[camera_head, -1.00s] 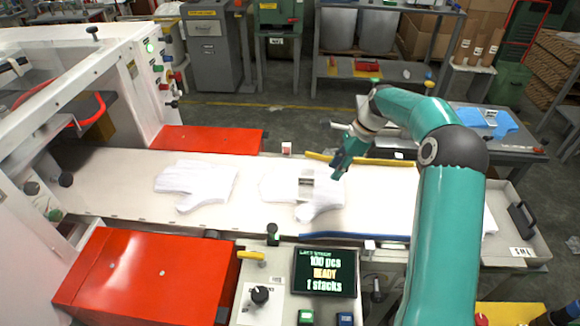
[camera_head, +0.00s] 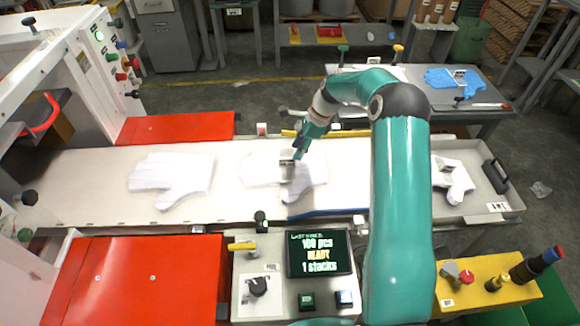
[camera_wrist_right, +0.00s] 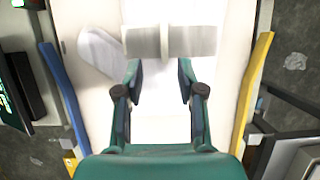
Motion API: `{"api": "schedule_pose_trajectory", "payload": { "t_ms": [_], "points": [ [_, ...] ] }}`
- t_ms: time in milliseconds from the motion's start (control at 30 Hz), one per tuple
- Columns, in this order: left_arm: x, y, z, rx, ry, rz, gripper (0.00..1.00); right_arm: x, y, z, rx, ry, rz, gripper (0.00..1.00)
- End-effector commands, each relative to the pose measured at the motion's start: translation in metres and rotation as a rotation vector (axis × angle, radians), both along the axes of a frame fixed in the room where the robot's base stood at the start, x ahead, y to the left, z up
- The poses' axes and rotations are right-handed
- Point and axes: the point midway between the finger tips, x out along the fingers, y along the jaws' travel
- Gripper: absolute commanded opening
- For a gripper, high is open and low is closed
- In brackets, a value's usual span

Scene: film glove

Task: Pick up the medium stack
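Several white glove-shaped stacks show; the frames do not make clear which is the medium one. One stack (camera_head: 172,175) lies at the left of the white belt, and another (camera_head: 308,176) lies at the middle with a grey metal clip (camera_head: 287,166) on it. A third (camera_head: 458,184) lies in the right tray, partly hidden by my arm. My right gripper (camera_head: 298,153) is just above and behind the middle clip. In the right wrist view my right gripper (camera_wrist_right: 161,70) is open and empty, with the clip (camera_wrist_right: 165,42) beyond its fingertips. My left gripper is out of view.
A yellow bar (camera_head: 300,133) and a blue bar (camera_head: 335,212) flank the belt (camera_head: 80,190). A control panel with a screen (camera_head: 320,252) and red covers (camera_head: 130,275) stand in front. A blue stack (camera_head: 452,78) lies on the back table.

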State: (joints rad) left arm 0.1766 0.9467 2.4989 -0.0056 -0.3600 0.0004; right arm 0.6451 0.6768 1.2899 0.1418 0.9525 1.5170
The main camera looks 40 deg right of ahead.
Motion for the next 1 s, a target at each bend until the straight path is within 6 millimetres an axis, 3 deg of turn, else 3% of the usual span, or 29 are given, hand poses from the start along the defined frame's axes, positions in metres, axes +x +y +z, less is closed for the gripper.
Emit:
{"api": "schedule_pose_trajectory", "payload": {
  "t_ms": [267,600,833,867,1000],
  "points": [
    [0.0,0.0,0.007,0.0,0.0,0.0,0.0,0.009,0.008,-0.016,0.002,0.002,0.004,0.39],
    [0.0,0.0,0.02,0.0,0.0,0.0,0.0,0.025,0.019,-0.052,-0.001,0.001,0.004,0.39],
    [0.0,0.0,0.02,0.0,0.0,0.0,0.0,0.025,0.02,-0.054,-0.001,0.0,0.004,0.39],
    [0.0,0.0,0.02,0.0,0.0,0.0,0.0,0.025,0.02,-0.054,-0.001,0.0,0.004,0.37],
    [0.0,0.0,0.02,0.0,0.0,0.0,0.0,0.025,0.019,-0.054,-0.001,0.0,0.003,0.14]
  ]
}}
